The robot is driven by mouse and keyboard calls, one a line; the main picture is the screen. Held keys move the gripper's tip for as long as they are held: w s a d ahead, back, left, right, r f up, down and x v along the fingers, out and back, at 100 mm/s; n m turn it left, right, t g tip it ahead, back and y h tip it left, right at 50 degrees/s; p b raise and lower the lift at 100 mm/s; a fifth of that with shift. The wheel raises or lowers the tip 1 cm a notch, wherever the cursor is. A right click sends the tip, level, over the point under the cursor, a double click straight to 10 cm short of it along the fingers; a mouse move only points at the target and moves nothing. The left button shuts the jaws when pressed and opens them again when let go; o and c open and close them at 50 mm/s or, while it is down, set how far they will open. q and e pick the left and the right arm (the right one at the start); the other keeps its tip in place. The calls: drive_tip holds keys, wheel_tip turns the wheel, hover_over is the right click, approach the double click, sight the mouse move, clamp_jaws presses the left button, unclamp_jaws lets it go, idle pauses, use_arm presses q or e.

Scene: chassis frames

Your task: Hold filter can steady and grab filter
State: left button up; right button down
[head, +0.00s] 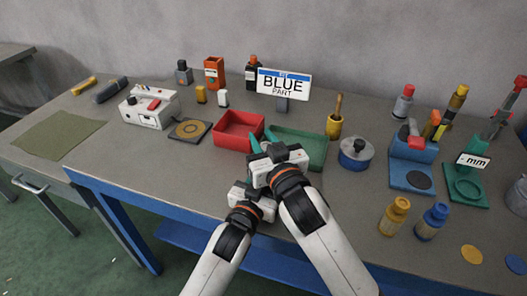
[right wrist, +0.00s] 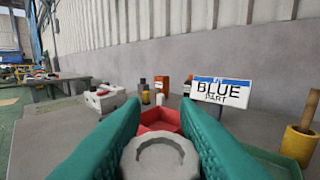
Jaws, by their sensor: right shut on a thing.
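My right gripper (head: 262,140) has teal fingers and reaches over the bench in front of the red tray. In the right wrist view its fingers (right wrist: 160,140) stand on either side of a grey round part (right wrist: 160,160) with a notched ring on top, and they are shut on it. I cannot tell whether this part is the filter or the filter can. In the head view it is hidden behind the right gripper. My left gripper (head: 252,198) is just below and left of the right one; its fingers are hidden. No other filter or can is clearly recognisable.
A red tray (head: 228,141) and a green tray (head: 312,148) lie just beyond the grippers. A white box (head: 150,119) stands left. A blue lidded pot (head: 355,162), a blue stand (head: 411,176) and yellow and blue bottles (head: 395,217) are right. A sign (head: 284,83) stands behind.

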wheel_tip(320, 180, up, 8)
idle(0.4)
use_arm(q)
drive_tip(key=o, duration=1.2)
drive_tip(key=shift+c, duration=0.2)
